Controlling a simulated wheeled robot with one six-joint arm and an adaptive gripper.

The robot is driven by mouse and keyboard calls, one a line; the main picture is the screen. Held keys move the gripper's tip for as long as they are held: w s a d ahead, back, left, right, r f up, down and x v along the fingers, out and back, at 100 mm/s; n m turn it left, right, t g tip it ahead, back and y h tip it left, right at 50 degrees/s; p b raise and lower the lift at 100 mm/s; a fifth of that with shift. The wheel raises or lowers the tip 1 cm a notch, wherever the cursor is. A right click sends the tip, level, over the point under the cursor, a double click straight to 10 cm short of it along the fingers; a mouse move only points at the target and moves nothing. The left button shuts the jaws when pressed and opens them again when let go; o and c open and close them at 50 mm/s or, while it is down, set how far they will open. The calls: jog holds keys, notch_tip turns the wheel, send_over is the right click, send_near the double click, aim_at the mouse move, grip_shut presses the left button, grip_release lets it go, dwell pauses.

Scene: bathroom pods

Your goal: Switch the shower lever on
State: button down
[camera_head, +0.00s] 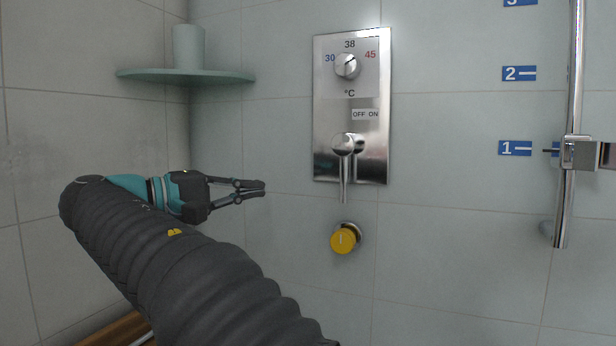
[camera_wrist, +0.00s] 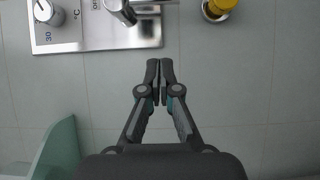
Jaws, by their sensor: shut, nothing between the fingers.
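The shower lever (camera_head: 343,178) is a chrome handle hanging straight down from a round hub on the steel shower panel (camera_head: 326,110). OFF and ON labels (camera_head: 365,114) sit above the hub. The lever (camera_wrist: 122,12) is cut by the top edge there, up and left of the fingertips.
A temperature knob (camera_head: 347,66) is higher on the panel. A yellow knob (camera_head: 343,240) sticks out below the lever. A corner shelf (camera_head: 190,76) with a cup (camera_head: 189,46) is at upper left. A rail with a slider (camera_head: 578,153) is at right. Bare tiles lie between my gripper and the panel.

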aim_at(345, 170)
jog(key=shift+s+d+b+x, duration=0.3)
jog(key=shift+s+x, duration=0.1)
jog(key=shift+x, duration=1.75)
jog(key=shift+s+d+b+x, duration=0.25)
jog(key=shift+s+x, duration=0.1)
jog(key=shift+x, duration=1.8)
jog(key=shift+s+d+b+x, duration=0.3)
jog(key=shift+s+x, duration=0.1)
jog(key=shift+x, duration=1.75)
